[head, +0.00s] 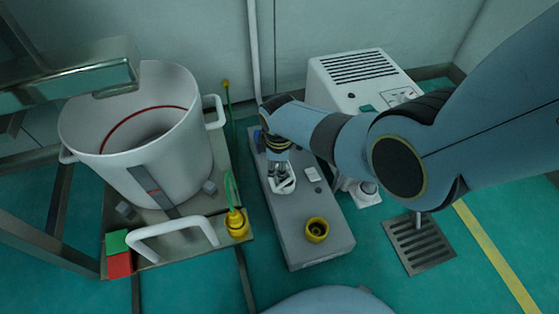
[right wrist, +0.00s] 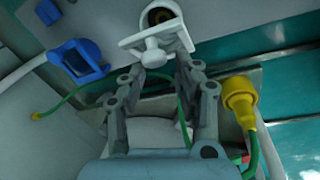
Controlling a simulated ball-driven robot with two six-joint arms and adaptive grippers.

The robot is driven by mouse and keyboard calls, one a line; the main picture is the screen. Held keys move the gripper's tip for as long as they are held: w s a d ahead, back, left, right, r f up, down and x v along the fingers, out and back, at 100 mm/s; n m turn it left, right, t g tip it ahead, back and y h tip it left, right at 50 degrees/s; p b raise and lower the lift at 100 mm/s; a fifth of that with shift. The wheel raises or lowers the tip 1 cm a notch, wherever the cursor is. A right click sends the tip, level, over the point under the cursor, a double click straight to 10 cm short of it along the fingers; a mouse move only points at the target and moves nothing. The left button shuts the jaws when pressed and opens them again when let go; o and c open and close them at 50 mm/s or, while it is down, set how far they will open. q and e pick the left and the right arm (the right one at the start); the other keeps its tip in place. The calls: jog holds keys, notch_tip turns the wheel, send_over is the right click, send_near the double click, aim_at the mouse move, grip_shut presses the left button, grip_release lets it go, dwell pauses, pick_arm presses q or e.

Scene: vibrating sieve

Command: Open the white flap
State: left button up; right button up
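The white flap (right wrist: 140,42) is a pale plate with a rounded knob, in the upper middle of the right wrist view. It appears raised from a round dark opening (right wrist: 158,15) behind it. In the head view the white socket (head: 287,187) sits on the grey box (head: 300,245), partly hidden by my right gripper (head: 278,172). In the right wrist view my right gripper (right wrist: 160,72) has its fingers apart, close to the knob. I cannot tell whether a finger touches the flap. My left gripper is not in view.
A blue socket (right wrist: 80,62) is beside the flap. A yellow plug (head: 237,222) with a green cable and a large white pot (head: 175,165) stand left. A white machine (head: 330,85) stands behind.

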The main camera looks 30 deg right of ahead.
aim_at(279, 183)
jog(key=o, duration=0.3)
jog(key=shift+s+a+f, duration=0.1)
jog(key=shift+s+f, duration=0.05)
jog(key=shift+o, duration=0.2)
jog(key=shift+d+r, duration=0.2)
jog(key=shift+r, duration=0.1)
notch_tip(279, 183, up, 11)
jog(key=s, duration=0.1)
jog(key=shift+s+a+r, duration=0.2)
jog(key=shift+s+a, duration=0.1)
jog(key=shift+a, duration=0.1)
